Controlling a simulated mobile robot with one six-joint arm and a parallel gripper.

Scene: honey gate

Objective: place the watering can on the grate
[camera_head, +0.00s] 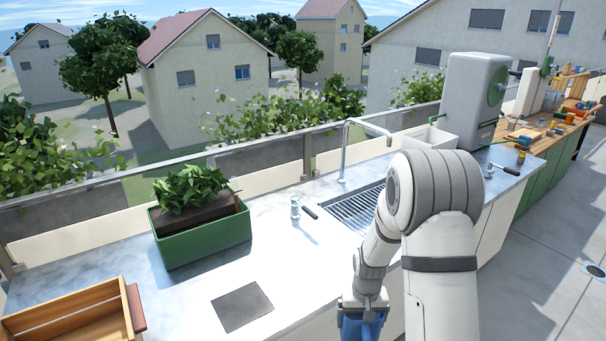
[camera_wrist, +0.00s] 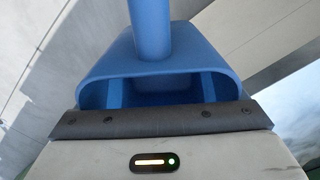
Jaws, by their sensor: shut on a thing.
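The watering can is a blue thing (camera_head: 361,327) at the bottom edge of the head view, mostly cut off by the frame. My gripper (camera_head: 364,301) is shut on it and holds it in front of the counter's near edge. In the wrist view the blue can (camera_wrist: 160,60) fills the middle, close against the dark edge of my gripper. The grate (camera_head: 357,208) is a dark slatted panel set in the counter under a curved tap. My arm hides its right part. The can is apart from the grate.
A green planter (camera_head: 202,241) with leafy plants and a wooden crate (camera_head: 72,318) stand on the left of the counter. A dark square plate (camera_head: 242,307) lies at the front. A small valve (camera_head: 296,208) stands left of the grate. A white bin (camera_head: 430,138) stands behind my arm.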

